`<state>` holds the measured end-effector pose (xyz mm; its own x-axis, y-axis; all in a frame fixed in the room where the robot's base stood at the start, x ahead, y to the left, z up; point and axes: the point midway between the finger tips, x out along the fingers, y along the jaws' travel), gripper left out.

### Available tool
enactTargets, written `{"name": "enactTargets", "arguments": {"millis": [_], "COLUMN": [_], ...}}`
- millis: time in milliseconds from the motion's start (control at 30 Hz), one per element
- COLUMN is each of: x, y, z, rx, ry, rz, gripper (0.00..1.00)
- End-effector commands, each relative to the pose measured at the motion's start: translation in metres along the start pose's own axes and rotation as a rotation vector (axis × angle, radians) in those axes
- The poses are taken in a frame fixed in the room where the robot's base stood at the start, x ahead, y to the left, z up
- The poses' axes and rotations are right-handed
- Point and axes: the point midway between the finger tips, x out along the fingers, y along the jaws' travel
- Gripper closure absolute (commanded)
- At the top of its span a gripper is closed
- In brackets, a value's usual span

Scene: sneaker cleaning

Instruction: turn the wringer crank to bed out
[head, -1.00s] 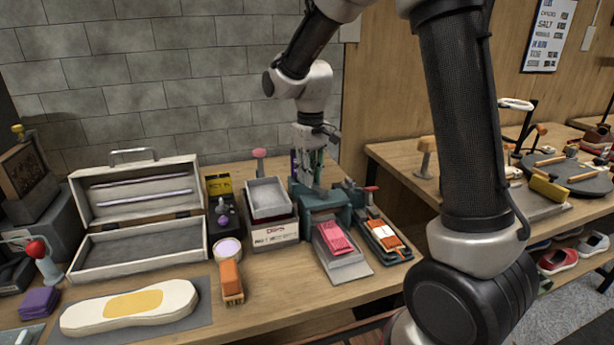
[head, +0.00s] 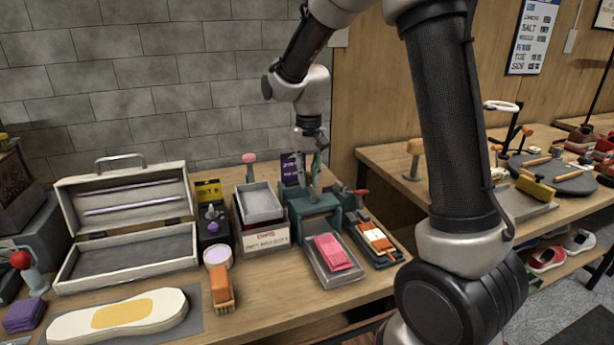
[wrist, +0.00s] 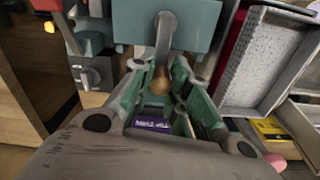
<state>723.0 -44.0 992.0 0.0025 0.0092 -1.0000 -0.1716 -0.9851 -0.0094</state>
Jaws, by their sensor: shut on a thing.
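The wringer (head: 312,207) is a teal press standing on the wooden bench, right of centre in the head view. A grey bed (head: 338,277) slopes out of its front, with a pink piece (head: 332,252) lying on it. In the wrist view, the wringer's teal body (wrist: 190,22) fills the top, and a grey crank arm (wrist: 165,38) with a round wooden knob (wrist: 161,80) hangs in front of it. My gripper (wrist: 160,92) has its green fingers around the knob and is shut on it. In the head view, my gripper (head: 314,178) is at the wringer's back side.
Stacked grey trays on a white box (head: 265,240) stand close left of the wringer. A teal-edged tray with an orange and white item (head: 376,238) lies close right. An open toolbox (head: 130,263), an orange brush (head: 221,287) and a shoe sole shape (head: 118,314) are further left.

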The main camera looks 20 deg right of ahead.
Motion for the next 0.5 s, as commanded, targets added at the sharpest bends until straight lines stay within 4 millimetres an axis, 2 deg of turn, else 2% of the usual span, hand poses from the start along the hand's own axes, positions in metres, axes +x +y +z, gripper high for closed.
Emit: {"name": "enactTargets", "arguments": {"millis": [333, 367, 467, 500], "x": [0.0012, 0.0012, 0.0011, 0.001], "y": [0.0012, 0.0013, 0.0012, 0.0011], "z": [0.0019, 0.0019, 0.0017, 0.0015], "rx": [0.003, 0.002, 0.002, 0.002], "ry": [-0.006, -0.006, -0.006, -0.005], "rz": [0.002, 0.002, 0.002, 0.002], "gripper": [1.0, 0.79, 0.61, 0.59]}}
